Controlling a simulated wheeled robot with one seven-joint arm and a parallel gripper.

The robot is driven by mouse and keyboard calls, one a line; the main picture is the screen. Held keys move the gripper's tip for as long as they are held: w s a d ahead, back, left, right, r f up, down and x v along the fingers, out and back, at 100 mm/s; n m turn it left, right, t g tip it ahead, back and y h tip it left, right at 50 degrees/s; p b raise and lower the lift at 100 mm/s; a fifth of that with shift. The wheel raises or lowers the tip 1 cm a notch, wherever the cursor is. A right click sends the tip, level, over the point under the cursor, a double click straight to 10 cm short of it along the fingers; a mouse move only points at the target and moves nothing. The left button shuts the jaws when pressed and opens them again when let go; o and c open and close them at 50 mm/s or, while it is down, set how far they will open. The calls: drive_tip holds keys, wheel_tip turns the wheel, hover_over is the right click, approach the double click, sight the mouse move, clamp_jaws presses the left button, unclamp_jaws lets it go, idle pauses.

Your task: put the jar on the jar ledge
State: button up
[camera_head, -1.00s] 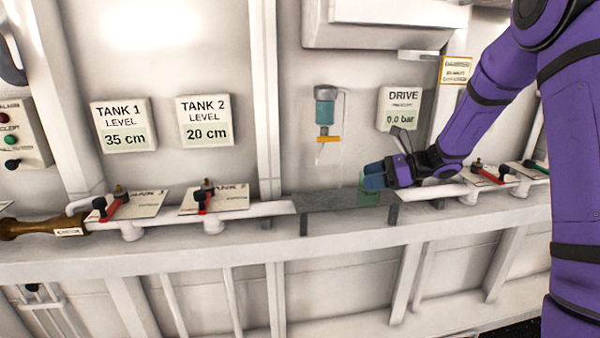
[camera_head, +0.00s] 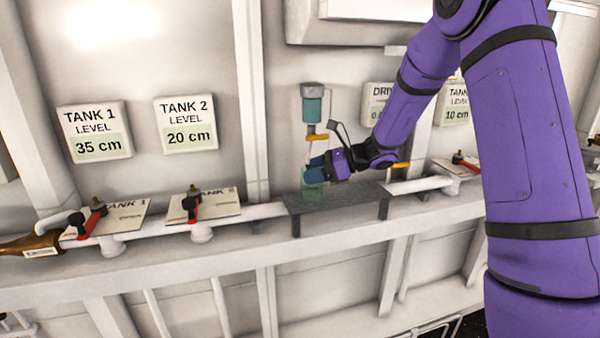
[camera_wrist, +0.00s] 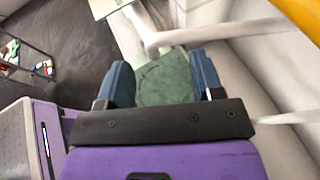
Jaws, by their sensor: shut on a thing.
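The jar (camera_head: 312,190) is translucent green. My gripper (camera_head: 316,170), with blue fingers, is shut on it from the right and partly covers it. In the wrist view the green jar (camera_wrist: 166,82) fills the space between the two fingers. The dark grey ledge (camera_head: 350,199) is a flat plate on short legs along the pipe run. The jar overlaps the left part of the ledge in the head view. I cannot tell whether its base touches the plate or hangs above or behind it.
A teal dispenser (camera_head: 312,105) with an orange lever (camera_head: 317,137) hangs on the wall, just above my gripper in the picture. White pipes with red-handled valves (camera_head: 191,205) run left and right of the ledge. Most of the ledge's right part is bare.

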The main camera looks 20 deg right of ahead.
drive_tip(key=shift+w+a, duration=0.3)
drive_tip(key=shift+a, duration=0.5)
drive_tip(key=shift+f, duration=0.25)
drive_tip(key=shift+d, duration=0.2)
drive_tip(key=shift+a, duration=0.15)
drive_tip(key=shift+f, duration=0.1)
drive_tip(key=shift+f, duration=0.1)
drive_tip(key=o, duration=1)
drive_tip(key=shift+o, duration=0.2)
